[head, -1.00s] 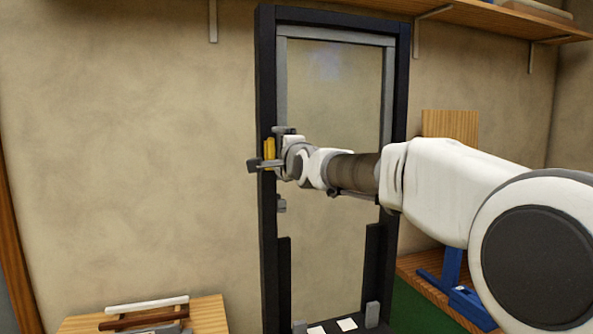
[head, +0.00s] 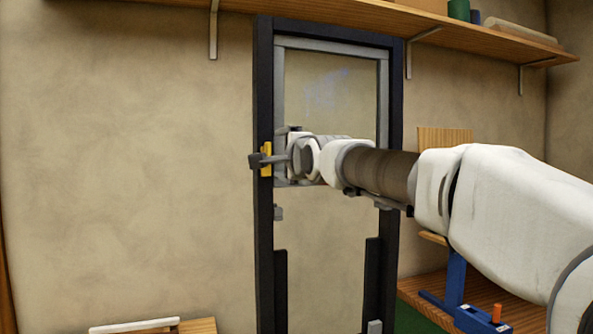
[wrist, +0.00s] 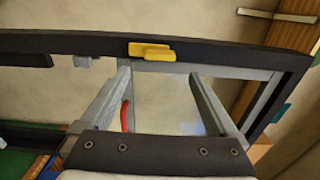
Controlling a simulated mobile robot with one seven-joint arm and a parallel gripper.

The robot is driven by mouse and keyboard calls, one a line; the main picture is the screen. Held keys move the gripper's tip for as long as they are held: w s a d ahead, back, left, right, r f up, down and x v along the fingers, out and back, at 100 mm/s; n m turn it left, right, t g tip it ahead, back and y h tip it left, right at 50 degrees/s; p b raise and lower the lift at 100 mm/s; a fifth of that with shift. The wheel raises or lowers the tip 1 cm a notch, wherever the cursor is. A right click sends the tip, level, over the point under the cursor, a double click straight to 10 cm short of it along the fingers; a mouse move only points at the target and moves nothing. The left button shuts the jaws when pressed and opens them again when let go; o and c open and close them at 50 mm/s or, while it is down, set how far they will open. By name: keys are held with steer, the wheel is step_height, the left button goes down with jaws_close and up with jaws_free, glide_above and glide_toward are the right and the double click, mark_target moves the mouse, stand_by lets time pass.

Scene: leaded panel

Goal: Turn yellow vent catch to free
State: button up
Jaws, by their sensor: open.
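The yellow vent catch (head: 266,151) sits on the left upright of the dark frame (head: 264,80) in the head view. In the wrist view the catch (wrist: 150,51) lies on the dark frame bar, a plate with a raised tab towards the right. My gripper (wrist: 161,76) is open, its two grey fingers spread to either side of the catch in that picture. The fingertips appear just short of the frame bar, and nothing is held. In the head view a grey finger crosses in front of the catch; whether it touches cannot be told.
A grey-edged glass pane (head: 330,90) fills the frame's upper part, close behind my gripper. A small grey block (head: 278,213) sits on the left upright below the catch. A shelf (head: 360,20) runs above. A blue stand (head: 456,285) is at lower right. Bare wall lies left.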

steer(key=b+v, duration=1)
steer(key=b, duration=0.7)
steer(key=shift+b, duration=0.3)
steer(key=shift+s, duration=0.1)
steer(key=shift+f, duration=0.1)
